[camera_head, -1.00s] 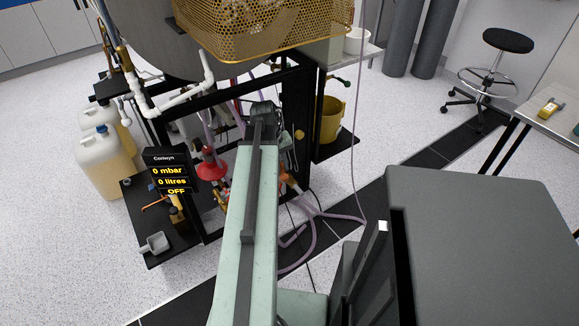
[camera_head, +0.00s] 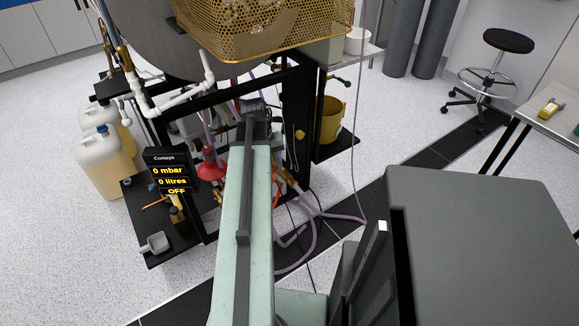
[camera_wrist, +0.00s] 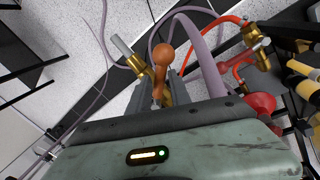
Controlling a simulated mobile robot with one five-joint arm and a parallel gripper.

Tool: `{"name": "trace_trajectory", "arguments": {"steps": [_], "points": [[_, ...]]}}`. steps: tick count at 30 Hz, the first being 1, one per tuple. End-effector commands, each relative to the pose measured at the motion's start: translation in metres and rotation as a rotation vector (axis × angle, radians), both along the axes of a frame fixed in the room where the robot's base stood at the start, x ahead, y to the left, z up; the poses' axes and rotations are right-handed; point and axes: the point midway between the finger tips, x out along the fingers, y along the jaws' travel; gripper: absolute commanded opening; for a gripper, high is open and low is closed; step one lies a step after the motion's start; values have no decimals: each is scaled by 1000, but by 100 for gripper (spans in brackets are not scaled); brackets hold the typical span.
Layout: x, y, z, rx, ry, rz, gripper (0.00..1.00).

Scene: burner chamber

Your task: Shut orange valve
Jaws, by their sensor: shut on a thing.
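The orange valve (camera_wrist: 163,52) shows in the wrist view as an orange handle with a rounded end on a brass body (camera_wrist: 168,92). My gripper (camera_wrist: 160,92) is shut on the orange valve handle, with its dark fingers on either side of the handle's lower part. In the head view my arm covers the gripper and most of the valve. A small orange piece (camera_head: 276,198) shows just right of my arm there, and I cannot tell if it is the handle.
A black frame (camera_head: 300,120) carries the grey vessel and gold mesh basket (camera_head: 262,28). Purple hoses (camera_head: 312,235) trail on the floor close to my arm. A red funnel-like part (camera_head: 210,168) and a display reading OFF (camera_head: 170,172) stand left.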

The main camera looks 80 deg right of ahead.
Motion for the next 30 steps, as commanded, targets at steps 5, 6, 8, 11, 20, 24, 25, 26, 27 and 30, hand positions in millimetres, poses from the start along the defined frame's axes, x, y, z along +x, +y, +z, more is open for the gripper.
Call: {"name": "trace_trajectory", "arguments": {"steps": [5, 6, 8, 11, 20, 24, 25, 26, 27, 30], "points": [[10, -6, 0, -3, -6, -58, 0], [13, -7, 0, -3, -6, -83, 0], [17, -9, 0, -3, -6, -117, 0], [23, -12, 0, -4, -7, -173, 0], [28, -12, 0, -3, -6, -225, 2], [28, -13, 0, -4, -6, -227, 2], [28, -13, 0, -4, -6, -232, 2], [29, -15, 0, -3, -6, -242, 2], [31, -17, 0, -4, -6, -258, 2], [37, -23, -1, -3, -6, -314, 5]]}}
